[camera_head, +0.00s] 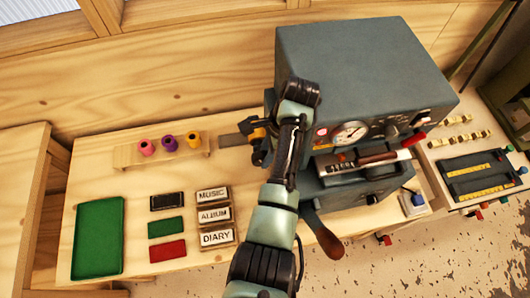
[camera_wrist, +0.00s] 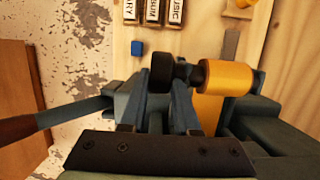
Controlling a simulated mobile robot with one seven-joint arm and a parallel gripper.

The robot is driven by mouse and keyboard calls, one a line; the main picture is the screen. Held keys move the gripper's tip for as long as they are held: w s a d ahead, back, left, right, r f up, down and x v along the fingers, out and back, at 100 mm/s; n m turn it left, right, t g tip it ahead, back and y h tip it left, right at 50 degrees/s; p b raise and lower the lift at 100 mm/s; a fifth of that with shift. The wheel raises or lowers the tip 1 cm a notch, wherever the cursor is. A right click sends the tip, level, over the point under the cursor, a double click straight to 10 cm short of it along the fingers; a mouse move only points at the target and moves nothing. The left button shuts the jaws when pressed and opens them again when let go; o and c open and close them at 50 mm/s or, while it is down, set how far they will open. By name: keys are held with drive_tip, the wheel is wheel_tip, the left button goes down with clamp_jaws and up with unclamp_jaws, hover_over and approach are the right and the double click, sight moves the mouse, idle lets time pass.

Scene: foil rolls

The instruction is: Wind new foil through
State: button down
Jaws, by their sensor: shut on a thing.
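The grey foil press (camera_head: 355,70) stands at the table's right, with a dial, a lever and a row of type on its front. A gold foil roll (camera_wrist: 226,78) sits on a spindle at its left side. The roll is only a small patch in the head view (camera_head: 257,123). A gold strip (camera_wrist: 207,112) hangs below the roll. My gripper (camera_wrist: 168,88) is shut on the black knob (camera_wrist: 161,68) at the end of this spindle. The arm hides most of the gripper and that side of the press in the head view.
Pink (camera_head: 146,147), purple (camera_head: 169,142) and yellow (camera_head: 193,140) rolls stand on a wooden rack. Wooden blocks marked MUSIC, ALBUM and DIARY (camera_head: 217,237), coloured covers (camera_head: 167,251) and a green mat (camera_head: 97,238) lie left. A wooden-handled lever (camera_head: 328,242) juts out front.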

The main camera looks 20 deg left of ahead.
idle(0.4)
drive_tip(key=c, duration=0.6)
unclamp_jaws()
drive_tip(key=shift+c, duration=0.2)
drive_tip(key=p+v, duration=0.2)
drive_tip(key=v, duration=1.1)
drive_tip(key=shift+w+d, duration=0.15)
drive_tip(key=shift+w, duration=0.05)
